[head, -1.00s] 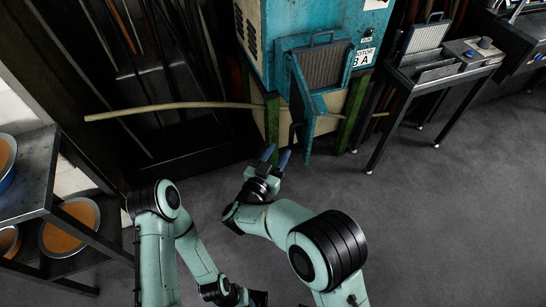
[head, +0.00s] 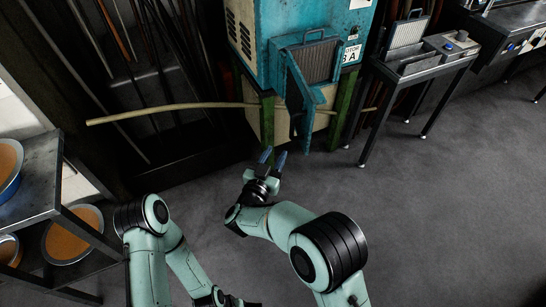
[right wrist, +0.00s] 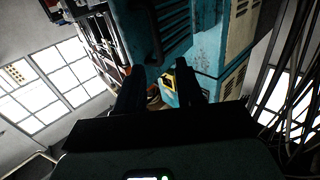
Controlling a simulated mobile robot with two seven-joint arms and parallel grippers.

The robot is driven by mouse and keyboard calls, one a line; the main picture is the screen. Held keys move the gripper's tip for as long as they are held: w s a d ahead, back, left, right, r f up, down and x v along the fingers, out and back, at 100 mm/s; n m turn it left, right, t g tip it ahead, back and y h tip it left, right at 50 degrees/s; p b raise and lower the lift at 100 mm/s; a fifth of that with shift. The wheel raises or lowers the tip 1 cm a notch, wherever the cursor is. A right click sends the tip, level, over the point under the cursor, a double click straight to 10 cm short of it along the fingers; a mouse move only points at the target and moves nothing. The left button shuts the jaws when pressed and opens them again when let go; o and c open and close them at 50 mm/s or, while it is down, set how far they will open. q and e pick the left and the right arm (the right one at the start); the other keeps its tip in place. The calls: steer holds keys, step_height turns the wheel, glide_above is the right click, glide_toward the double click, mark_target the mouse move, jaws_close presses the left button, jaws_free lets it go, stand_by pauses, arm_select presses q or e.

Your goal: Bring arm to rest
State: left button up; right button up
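My right gripper (head: 273,158) is over the grey floor in the head view, in front of the blue machine. Its two fingers are spread apart with nothing between them. In the right wrist view the fingers (right wrist: 160,85) also stand apart, with the blue machine beyond them. My left arm is folded at the lower left of the head view. Its gripper (head: 236,302) is cut off by the bottom edge, so its fingers cannot be made out.
A blue machine (head: 262,50) with an open hatch (head: 303,90) stands ahead. A long pale rod (head: 170,108) crosses in front of dark racks. Metal shelves (head: 35,180) with round pans (head: 70,236) stand left. A steel bench (head: 425,62) stands right. Floor at lower right is clear.

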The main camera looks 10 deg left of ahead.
stand_by(0.3)
steer(key=s+d+f+n+g+y+p, duration=0.1)
steer(key=s+d+f+g+p, duration=0.15)
steer(key=d+f, duration=0.4)
steer(key=s+d+f+g+y+p, duration=0.1)
steer(key=s+d+f+g+y, duration=0.15)
steer(key=f, duration=0.65)
steer(key=s+d+f+n+g+y+p, duration=0.1)
steer(key=s+d+f+g, duration=0.2)
steer(key=d+f, duration=0.4)
steer(key=s+d+f+m+g+y+p, duration=0.1)
steer(key=s+g, duration=0.4)
steer(key=s, duration=0.9)
steer(key=s+d+f+m+g+y+p, duration=0.1)
steer(key=s+g, duration=0.4)
steer(key=s, duration=0.9)
step_height(320, 180, down, 3)
steer(key=shift+s+d+r+m+y+p, duration=0.25)
steer(key=shift+m+y+p, duration=0.25)
steer(key=shift+y+p, duration=0.55)
